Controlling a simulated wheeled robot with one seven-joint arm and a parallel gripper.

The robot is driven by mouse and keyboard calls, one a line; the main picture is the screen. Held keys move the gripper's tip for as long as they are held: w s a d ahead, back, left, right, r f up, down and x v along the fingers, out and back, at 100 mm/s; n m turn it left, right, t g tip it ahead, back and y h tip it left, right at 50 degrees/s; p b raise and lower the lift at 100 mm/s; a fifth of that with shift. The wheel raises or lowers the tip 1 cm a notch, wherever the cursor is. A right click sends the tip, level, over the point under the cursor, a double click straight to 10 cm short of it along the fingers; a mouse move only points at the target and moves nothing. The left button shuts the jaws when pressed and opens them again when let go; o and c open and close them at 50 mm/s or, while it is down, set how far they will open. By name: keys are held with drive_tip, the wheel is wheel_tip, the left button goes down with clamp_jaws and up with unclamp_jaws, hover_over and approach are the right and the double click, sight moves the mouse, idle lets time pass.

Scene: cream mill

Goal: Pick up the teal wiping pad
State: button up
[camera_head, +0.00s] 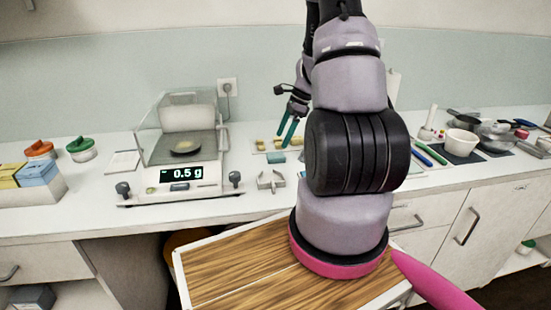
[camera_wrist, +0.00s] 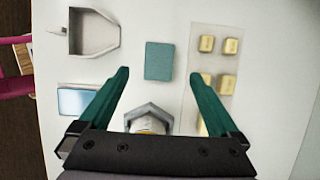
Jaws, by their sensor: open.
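The teal wiping pad (camera_wrist: 159,61) lies flat on the white counter in the wrist view, a small teal rectangle beyond my fingertips and between their lines. In the head view the pad (camera_head: 276,157) is on the counter to the right of the balance. My gripper (camera_wrist: 159,76) is open and empty, with teal fingers on either side. In the head view my gripper (camera_head: 287,133) hangs above the counter, over and slightly behind the pad. The fingers do not appear to touch the pad.
A tray with yellowish blocks (camera_wrist: 216,45) lies right of the pad. A grey scoop-like holder (camera_wrist: 94,32) is to its left. A balance reading 0.5 g (camera_head: 182,172) stands left on the counter. The wooden-topped surface (camera_head: 245,265) is in front.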

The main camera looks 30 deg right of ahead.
sight(276, 155)
drive_tip(key=shift+x, duration=3.45)
drive_tip(key=shift+s+d, duration=0.15)
drive_tip(key=shift+d, duration=0.05)
drive_tip(key=c, duration=1.4)
